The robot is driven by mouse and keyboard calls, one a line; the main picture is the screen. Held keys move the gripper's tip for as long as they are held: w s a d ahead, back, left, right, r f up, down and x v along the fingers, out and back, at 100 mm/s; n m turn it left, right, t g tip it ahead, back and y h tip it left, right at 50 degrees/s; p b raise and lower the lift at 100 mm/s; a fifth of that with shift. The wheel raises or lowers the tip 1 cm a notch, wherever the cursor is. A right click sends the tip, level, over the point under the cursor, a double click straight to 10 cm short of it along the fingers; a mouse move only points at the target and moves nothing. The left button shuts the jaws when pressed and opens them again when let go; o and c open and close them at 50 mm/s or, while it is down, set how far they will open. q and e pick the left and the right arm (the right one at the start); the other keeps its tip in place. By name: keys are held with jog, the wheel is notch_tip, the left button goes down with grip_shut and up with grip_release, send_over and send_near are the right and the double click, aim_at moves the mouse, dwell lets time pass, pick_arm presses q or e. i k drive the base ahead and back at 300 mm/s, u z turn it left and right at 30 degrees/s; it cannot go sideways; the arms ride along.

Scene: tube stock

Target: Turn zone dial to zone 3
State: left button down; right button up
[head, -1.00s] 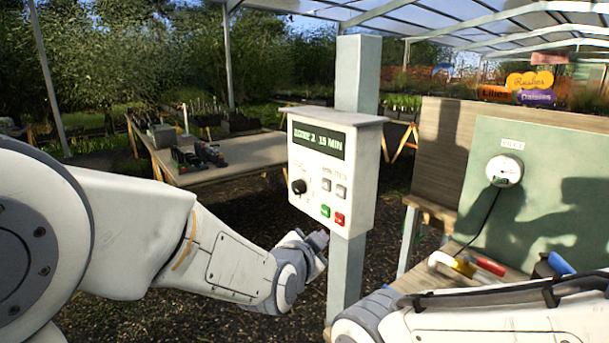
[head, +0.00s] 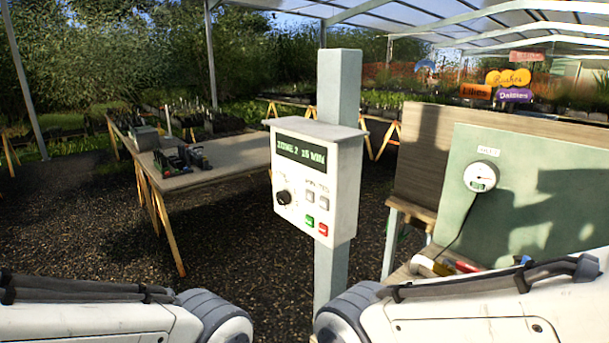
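The zone dial (head: 284,197) is a small round black knob on the left of a white control box (head: 340,192). The box is fixed to a grey-green post (head: 339,85). My two arms come in along the bottom edge, below the box. Neither gripper shows, and nothing touches the dial.
A table (head: 215,165) with dark items stands behind and left of the box. At right, a green board (head: 540,190) carries a round white gauge (head: 481,176), above a bench with a yellow and a red item. Gravel floor left of the post is clear.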

aim_at(283, 196)
jog(key=u, duration=0.35)
jog(key=i, duration=0.35)
jog(key=u, duration=0.7)
